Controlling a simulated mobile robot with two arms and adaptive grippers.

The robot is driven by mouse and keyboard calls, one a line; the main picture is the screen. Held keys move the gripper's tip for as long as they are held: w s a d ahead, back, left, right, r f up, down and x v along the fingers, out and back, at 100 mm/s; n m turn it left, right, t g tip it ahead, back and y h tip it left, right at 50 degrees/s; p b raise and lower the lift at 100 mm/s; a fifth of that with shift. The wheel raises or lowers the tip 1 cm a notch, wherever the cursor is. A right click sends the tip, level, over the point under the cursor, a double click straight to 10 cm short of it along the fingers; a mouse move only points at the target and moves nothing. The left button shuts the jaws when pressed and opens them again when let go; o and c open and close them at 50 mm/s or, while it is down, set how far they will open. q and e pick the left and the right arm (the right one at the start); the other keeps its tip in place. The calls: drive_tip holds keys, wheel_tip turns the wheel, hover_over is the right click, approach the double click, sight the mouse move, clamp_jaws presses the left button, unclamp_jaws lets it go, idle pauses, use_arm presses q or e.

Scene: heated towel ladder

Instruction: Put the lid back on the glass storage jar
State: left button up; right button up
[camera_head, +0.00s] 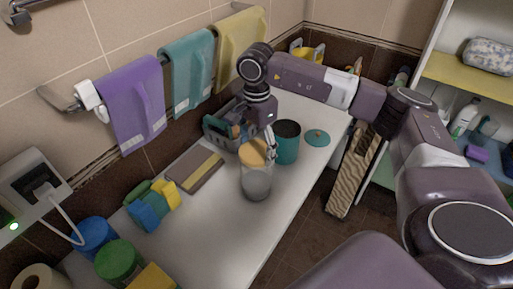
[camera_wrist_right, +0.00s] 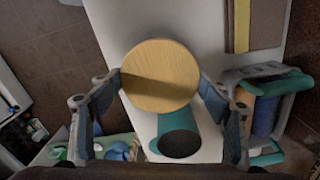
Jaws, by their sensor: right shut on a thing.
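The glass storage jar (camera_head: 257,184) is clear with pale grey contents low in it and stands upright on the white counter. The round wooden lid (camera_head: 254,153) is level at the top of the jar; I cannot tell whether it rests on the rim or hovers just over it. My right gripper (camera_head: 269,146) is shut on the lid from above. In the right wrist view the lid (camera_wrist_right: 160,75) sits between the two fingers of the right gripper (camera_wrist_right: 160,88) and hides the jar beneath. My left gripper is not in view.
An open teal canister (camera_head: 287,149) stands close behind the jar, with its teal lid (camera_head: 317,138) flat beside it. The counter (camera_head: 225,235) in front of the jar is clear.

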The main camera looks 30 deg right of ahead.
drive_tip(key=o, duration=1.2)
drive_tip(key=shift+o, duration=0.3)
drive_tip(key=shift+o, duration=1)
drive_tip(key=shift+r+p, duration=2.15)
drive_tip(key=shift+r, duration=1.35)
drive_tip(key=shift+c, duration=0.6)
